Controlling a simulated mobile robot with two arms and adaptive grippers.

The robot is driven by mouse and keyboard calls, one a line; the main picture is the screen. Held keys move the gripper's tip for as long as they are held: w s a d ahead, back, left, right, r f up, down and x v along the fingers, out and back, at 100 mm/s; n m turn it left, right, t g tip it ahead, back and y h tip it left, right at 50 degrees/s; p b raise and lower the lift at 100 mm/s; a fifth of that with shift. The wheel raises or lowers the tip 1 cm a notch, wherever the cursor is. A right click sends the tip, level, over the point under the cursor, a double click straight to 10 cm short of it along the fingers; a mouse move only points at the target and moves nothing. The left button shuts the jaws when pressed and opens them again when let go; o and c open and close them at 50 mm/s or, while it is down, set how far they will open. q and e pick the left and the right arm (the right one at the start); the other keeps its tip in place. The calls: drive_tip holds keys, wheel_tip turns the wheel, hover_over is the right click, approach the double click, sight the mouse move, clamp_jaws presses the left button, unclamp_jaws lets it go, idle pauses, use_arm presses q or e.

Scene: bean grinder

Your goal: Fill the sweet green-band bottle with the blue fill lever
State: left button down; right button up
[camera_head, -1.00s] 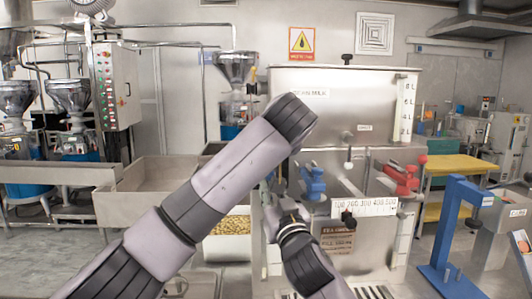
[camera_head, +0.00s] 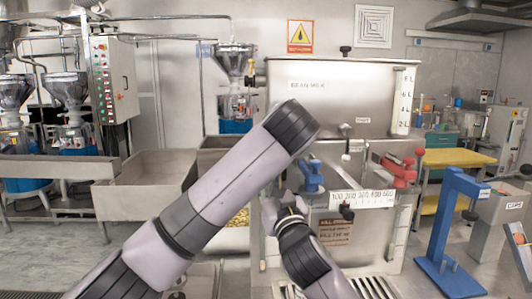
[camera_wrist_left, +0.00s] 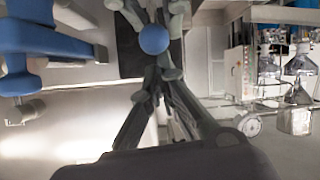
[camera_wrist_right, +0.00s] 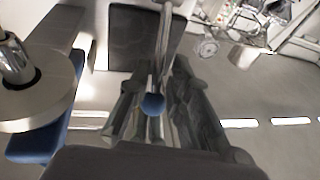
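The blue fill lever (camera_head: 312,176) is on the front of the steel bean-milk tank (camera_head: 330,100), left of a red lever (camera_head: 398,170). Its blue body also shows in the left wrist view (camera_wrist_left: 45,45). My left gripper (camera_wrist_left: 155,62) has its fingers converging by a small blue ball (camera_wrist_left: 154,39); whether they touch it is unclear. My right gripper (camera_wrist_right: 155,95) also has a blue ball (camera_wrist_right: 152,103) between its fingers, with a pale narrow shape beneath that I cannot identify. My left arm hides much of this area in the head view. I cannot make out the green-band bottle.
A white measuring scale (camera_head: 362,198) and a brown sign (camera_head: 335,232) are on the tank front. Empty troughs (camera_head: 140,190) are at left. A drain grate (camera_head: 372,287) lies below the tank.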

use_arm(q)
drive_tip(key=shift+f, duration=0.3)
use_arm(e)
drive_tip(key=shift+o, duration=0.6)
drive_tip(key=shift+r, duration=0.35)
use_arm(q)
drive_tip(key=shift+w+d+r, duration=0.1)
drive_tip(key=shift+w+d, duration=0.05)
drive_tip(key=shift+d, duration=0.1)
use_arm(e)
drive_tip(key=o, duration=0.4)
drive_tip(key=shift+d+f, duration=0.2)
drive_tip(key=shift+d, duration=0.05)
use_arm(q)
drive_tip(key=shift+a, duration=0.1)
